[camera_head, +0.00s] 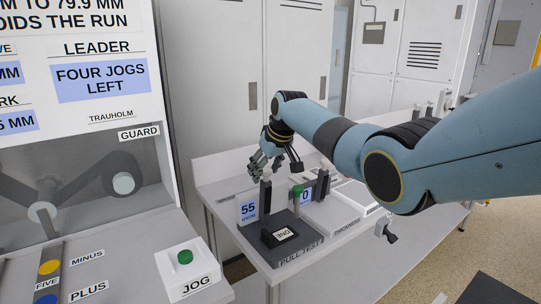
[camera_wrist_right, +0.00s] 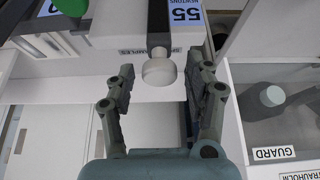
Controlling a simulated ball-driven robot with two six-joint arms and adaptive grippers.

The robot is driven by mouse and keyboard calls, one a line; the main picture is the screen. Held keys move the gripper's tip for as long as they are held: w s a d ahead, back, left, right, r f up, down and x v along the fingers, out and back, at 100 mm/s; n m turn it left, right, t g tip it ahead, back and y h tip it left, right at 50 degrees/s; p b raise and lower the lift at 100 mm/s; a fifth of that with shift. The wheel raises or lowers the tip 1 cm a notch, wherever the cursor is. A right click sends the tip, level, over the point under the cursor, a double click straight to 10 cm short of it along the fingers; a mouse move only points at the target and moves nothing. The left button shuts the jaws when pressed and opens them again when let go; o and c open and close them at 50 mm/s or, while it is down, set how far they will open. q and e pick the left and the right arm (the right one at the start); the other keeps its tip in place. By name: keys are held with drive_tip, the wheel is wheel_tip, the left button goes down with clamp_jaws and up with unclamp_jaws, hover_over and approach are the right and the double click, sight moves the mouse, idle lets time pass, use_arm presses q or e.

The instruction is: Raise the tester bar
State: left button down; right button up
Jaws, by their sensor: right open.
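The pull tester (camera_head: 268,262) stands on the white bench, with a "55 newtons" display (camera_head: 248,209), a dark upright post (camera_head: 265,197) and a black block marked "ONE" (camera_head: 267,238). My right gripper (camera_head: 273,166) is open, just above the post's top. In the right wrist view a dark bar (camera_wrist_right: 158,22) with a pale round end (camera_wrist_right: 159,70) lies in line with the gap between the open fingers of my right gripper (camera_wrist_right: 164,80). I see space on both sides of that end. The display also shows there (camera_wrist_right: 186,12). My left gripper is not in view.
A jog box (camera_head: 188,273) with a green button is at the left, near a guarded machine (camera_head: 75,180). My right arm crosses above the bench's right part. Grey cabinets stand behind.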

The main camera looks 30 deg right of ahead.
drive_tip(key=v, duration=1.1)
drive_tip(key=shift+r, duration=0.2)
drive_tip(key=shift+f, duration=0.15)
